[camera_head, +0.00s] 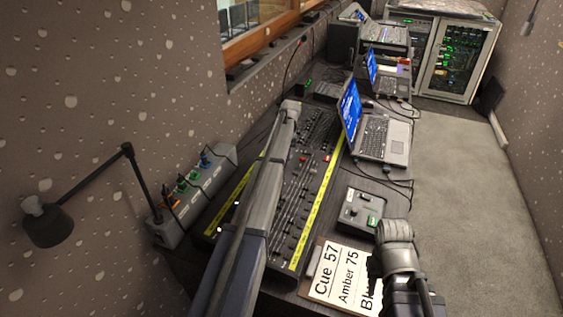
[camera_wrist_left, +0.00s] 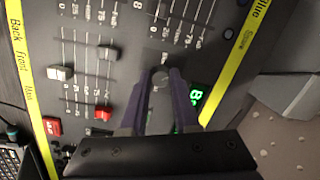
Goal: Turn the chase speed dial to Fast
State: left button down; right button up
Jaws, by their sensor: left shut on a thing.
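The lighting console (camera_head: 268,254), a dark board with faders and yellow label strips, lies along the bench in the head view. My left arm reaches over it and hides part of it; I cannot make out the left gripper there. In the left wrist view my left gripper (camera_wrist_left: 160,78) has its two fingers closed around a small dark round knob (camera_wrist_left: 160,73), seemingly the dial. Its labels are too small or covered to read. My right gripper (camera_head: 374,268) is at the lower right in the head view, over the cue card; its jaw opening is unclear.
A black desk lamp (camera_head: 48,226) is at left.

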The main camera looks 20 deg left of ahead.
pick_arm(q)
jog(key=m, duration=0.6)
jog(key=shift+s+m+y, duration=0.1)
jog(key=shift+m+y, duration=0.2)
jog(key=m, duration=0.6)
jog(key=shift+t, duration=0.4)
pick_arm(e)
jog(key=shift+f, duration=0.1)
pick_arm(q)
jog(key=m, duration=0.6)
jog(key=shift+s+m+t, duration=0.1)
jog(key=shift+m+t, duration=0.2)
jog(key=m, duration=0.5)
jog(key=shift+m+t, duration=0.3)
jog(key=shift+m, duration=0.3)
jog(key=c, duration=0.7)
grip_release()
jog(key=shift+o, duration=0.2)
jog(key=shift+r, duration=0.15)
pick_arm(e)
jog(key=shift+r, duration=0.2)
